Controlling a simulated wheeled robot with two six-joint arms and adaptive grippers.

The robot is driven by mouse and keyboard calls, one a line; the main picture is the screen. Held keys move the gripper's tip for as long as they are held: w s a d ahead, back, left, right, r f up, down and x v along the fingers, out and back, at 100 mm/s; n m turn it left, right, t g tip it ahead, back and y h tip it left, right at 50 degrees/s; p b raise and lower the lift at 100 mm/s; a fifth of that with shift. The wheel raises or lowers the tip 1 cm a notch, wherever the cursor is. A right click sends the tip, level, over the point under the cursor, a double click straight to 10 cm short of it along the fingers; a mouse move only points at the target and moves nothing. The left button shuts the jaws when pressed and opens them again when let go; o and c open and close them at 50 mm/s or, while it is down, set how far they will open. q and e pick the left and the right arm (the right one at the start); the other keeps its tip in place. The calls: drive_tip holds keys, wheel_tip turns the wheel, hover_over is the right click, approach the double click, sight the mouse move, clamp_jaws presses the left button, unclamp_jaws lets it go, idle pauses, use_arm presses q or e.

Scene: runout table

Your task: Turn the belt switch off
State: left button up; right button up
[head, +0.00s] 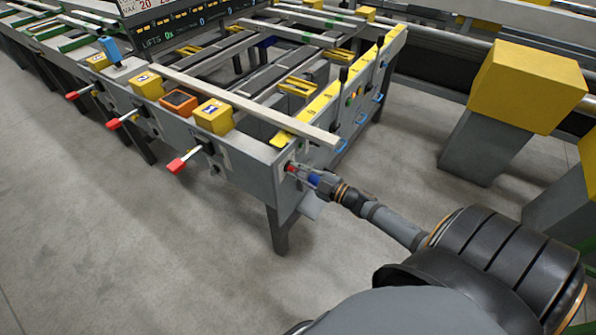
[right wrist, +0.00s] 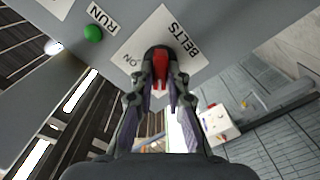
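The belt switch is a red lever on a black round base, on a white plate marked BELTS and ON; in the right wrist view the lever (right wrist: 161,72) is between my fingers. In the head view, its red part (head: 290,167) shows on the end face of the table frame. My right gripper (right wrist: 161,82) has its fingers close along both sides of the lever and looks shut on it; it also shows in the head view (head: 299,171). The fingers hide part of the switch. My left gripper is not in view.
A green lamp (right wrist: 93,33) marked RUN sits beside the switch plate. Red-tipped levers (head: 177,165) stick out along the table's front side. A long pale board (head: 240,102) lies across the table. Yellow blocks on grey posts (head: 525,85) stand at right. Floor in front is clear.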

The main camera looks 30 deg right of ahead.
drive_tip(key=o, duration=0.4)
drive_tip(key=v, duration=1.2)
